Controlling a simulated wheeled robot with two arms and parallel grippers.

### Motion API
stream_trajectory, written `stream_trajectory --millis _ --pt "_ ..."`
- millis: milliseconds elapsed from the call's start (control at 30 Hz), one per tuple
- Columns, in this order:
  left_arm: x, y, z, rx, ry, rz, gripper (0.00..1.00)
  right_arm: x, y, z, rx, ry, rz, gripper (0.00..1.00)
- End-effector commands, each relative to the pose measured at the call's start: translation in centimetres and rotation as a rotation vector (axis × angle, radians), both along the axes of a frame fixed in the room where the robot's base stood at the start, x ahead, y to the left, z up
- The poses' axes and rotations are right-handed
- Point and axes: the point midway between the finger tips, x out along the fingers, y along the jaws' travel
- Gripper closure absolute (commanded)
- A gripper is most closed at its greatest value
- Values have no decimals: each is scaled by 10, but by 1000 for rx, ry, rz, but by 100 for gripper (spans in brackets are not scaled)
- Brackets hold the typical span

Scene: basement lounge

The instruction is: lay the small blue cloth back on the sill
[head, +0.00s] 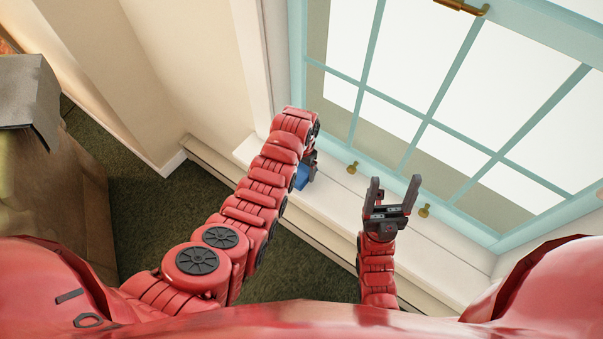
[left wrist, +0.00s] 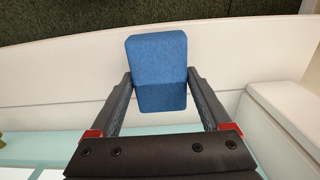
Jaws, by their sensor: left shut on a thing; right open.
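The small blue cloth (head: 302,177) shows as a small blue patch in the head view, partly hidden by my left gripper (head: 311,160). In the left wrist view the cloth (left wrist: 157,58) looks like a folded blue pad between the two fingers of my left gripper (left wrist: 160,84), which is shut on it. The cloth is over or near the white sill (head: 345,200) below the window; I cannot tell whether it touches it. My right gripper (head: 394,184) is open and empty, its fingers pointing toward the window, farther right along the sill.
The teal-framed window (head: 375,155) rises behind the sill, with brass fittings (head: 424,211) at its lower edge. A wall (head: 195,65) borders the sill on the left. A brown box-like object (head: 55,170) stands on the dark green carpet (head: 130,190) at the left.

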Motion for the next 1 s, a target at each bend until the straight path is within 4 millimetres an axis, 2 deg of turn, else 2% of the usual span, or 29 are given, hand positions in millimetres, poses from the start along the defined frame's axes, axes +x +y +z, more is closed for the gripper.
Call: stream_trajectory --millis 133,300,533,900,933,1000 --pt "3 1 0 1 3 1 63 0 0 1 0 0 0 28" --pt "1 1 -16 2 8 0 63 0 0 7 0 0 0 28" --pt "2 1 -33 1 4 -1 63 0 0 4 0 0 0 28" --pt "2 1 -36 0 1 -1 63 0 0 4 0 0 0 28" --pt "2 0 -36 0 1 -1 15 0 0 4 0 0 0 28" --pt "2 1 -36 0 1 -1 2 0 0 4 0 0 0 28"
